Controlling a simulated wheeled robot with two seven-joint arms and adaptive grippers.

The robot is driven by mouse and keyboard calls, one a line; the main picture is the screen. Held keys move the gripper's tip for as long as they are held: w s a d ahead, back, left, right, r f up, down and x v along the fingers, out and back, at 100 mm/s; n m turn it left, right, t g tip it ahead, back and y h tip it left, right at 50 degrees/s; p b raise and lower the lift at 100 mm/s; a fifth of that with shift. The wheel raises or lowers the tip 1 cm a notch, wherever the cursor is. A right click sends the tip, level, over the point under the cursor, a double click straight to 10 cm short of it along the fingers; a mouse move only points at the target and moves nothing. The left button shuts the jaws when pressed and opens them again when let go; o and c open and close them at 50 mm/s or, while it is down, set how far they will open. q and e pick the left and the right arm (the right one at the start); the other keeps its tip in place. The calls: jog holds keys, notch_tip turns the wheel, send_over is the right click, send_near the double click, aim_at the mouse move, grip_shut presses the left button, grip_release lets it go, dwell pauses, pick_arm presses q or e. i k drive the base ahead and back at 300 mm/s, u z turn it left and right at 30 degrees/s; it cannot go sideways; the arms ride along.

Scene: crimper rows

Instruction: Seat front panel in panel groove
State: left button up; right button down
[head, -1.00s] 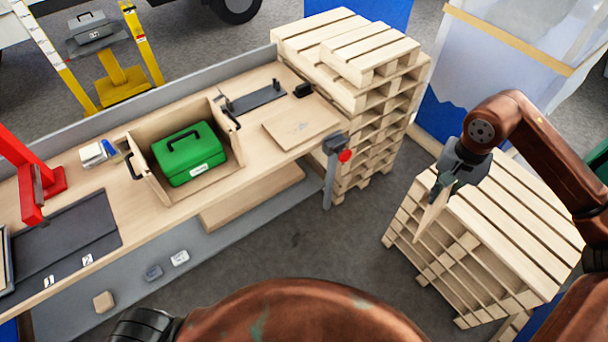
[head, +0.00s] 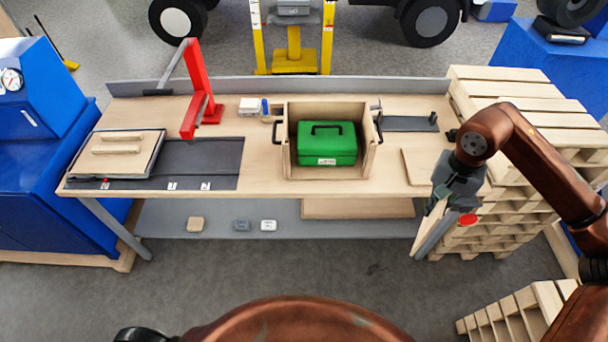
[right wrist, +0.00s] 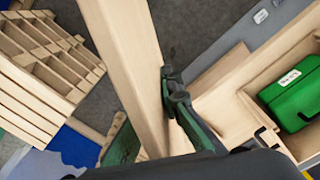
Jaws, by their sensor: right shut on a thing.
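The wooden box (head: 287,150) stands on the workbench with its front side open, a dark handle at each end. A green case (head: 327,143) sits inside; it also shows in the right wrist view (right wrist: 300,104). My right gripper (head: 438,206) is shut on the front panel, a pale wooden board that fills the upper middle of the right wrist view (right wrist: 126,62). The panel is in the air beside the bench's right front corner, apart from the box. In the head view it is nearly edge-on and mostly hidden by the gripper. The groove is too small to make out.
A flat wooden board (head: 420,166) lies on the bench (head: 262,178) right of the box. A dark plate (head: 408,124) lies behind it. A red press (head: 197,100) stands left. Stacked pallets (head: 500,90) flank the right end. The bench front left of my gripper is clear.

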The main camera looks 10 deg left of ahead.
aim_at(328, 175)
jog(key=u, duration=0.85)
jog(key=i, duration=1)
jog(key=u, duration=0.05)
